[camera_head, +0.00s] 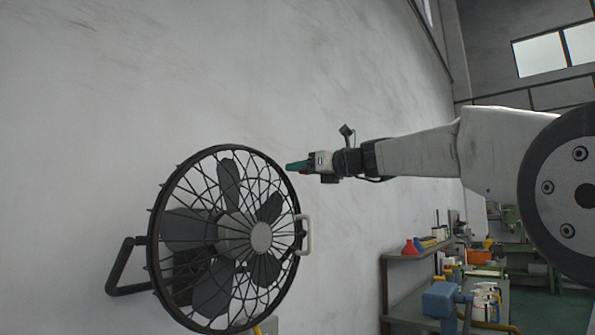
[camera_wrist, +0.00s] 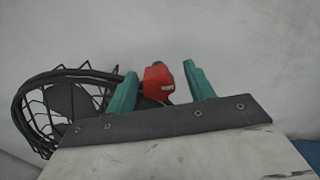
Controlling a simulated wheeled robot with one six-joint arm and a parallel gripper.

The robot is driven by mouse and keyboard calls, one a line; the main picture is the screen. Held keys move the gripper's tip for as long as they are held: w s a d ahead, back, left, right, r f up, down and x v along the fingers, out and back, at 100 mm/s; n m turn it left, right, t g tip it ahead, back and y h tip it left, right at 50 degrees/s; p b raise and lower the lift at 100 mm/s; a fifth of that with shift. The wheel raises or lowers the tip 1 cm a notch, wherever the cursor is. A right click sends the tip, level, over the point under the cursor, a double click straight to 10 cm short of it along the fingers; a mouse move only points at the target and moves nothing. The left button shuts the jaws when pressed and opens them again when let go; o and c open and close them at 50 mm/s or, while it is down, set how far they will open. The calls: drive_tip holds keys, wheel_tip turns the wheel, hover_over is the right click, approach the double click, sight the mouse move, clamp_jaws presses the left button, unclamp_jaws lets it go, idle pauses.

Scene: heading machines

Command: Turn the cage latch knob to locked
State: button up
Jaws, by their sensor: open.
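A black wire-cage fan (camera_head: 225,240) stands in the left half of the head view, and part of its cage (camera_wrist: 60,105) shows at the left of the wrist view. My gripper (camera_head: 291,166) is near the upper right of the cage rim. In the wrist view my gripper (camera_wrist: 160,70) has its two green fingers apart. A red piece with a dark tip (camera_wrist: 156,82), which may be the latch knob, shows between the fingers, nearer the left one. I cannot tell whether a finger touches it. The knob cannot be made out in the head view.
A pale handle (camera_head: 306,235) sits on the right of the cage rim. A plain grey wall (camera_head: 90,80) is behind. Shelves with a red funnel (camera_head: 411,247), a blue vise (camera_head: 440,300) and bottles stand at lower right. Space above the fan is clear.

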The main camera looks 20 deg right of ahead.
drive_tip(key=shift+x, duration=0.95)
drive_tip(key=c, duration=1)
